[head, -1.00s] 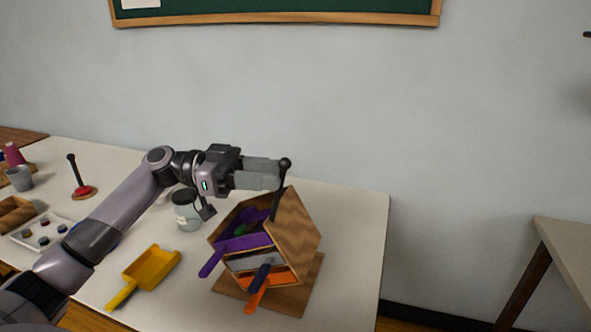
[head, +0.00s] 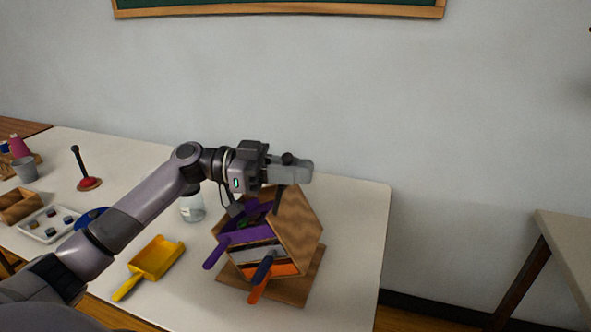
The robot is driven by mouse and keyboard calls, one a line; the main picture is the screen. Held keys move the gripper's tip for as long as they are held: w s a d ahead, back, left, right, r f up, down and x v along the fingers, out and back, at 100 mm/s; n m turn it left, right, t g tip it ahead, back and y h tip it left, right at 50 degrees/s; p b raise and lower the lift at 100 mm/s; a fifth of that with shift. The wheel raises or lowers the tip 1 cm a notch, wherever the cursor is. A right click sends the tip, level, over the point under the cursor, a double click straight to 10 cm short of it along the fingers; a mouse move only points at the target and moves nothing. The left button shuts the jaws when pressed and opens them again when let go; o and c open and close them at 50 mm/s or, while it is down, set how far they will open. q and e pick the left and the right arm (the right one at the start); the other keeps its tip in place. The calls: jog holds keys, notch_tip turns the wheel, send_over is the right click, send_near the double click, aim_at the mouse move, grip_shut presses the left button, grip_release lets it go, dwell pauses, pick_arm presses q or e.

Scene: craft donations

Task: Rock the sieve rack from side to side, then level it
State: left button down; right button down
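The sieve rack (head: 298,232) is a wooden, angular-sided housing on a flat wooden base (head: 306,286) near the table's right end. It holds a purple sieve (head: 250,234), a grey one and an orange one, with handles sticking out at the front. A dark lever (head: 279,197) with a round black knob (head: 287,158) rises from its top. My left gripper (head: 293,171) is at the lever just below the knob, a finger crossing in front of it. The far finger is hidden, so I cannot tell whether it grips. Whether the rack is level is unclear. My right gripper is out of view.
A yellow scoop (head: 154,257) lies left of the rack, and a glass jar (head: 192,208) stands behind my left arm. Further left are a white paint tray (head: 45,226), a red-based black stick (head: 89,184) and a grey cup (head: 26,170). The table right of the rack is clear.

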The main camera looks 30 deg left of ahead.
pick_arm(q)
jog(key=a+b, duration=0.1)
jog(key=b, duration=0.2)
jog(key=shift+s+a+r+t+h+b, duration=0.15)
jog(key=shift+a+r+t+h+b, duration=0.15)
jog(key=shift+a+h+b, duration=0.1)
jog(key=shift+r, duration=0.1)
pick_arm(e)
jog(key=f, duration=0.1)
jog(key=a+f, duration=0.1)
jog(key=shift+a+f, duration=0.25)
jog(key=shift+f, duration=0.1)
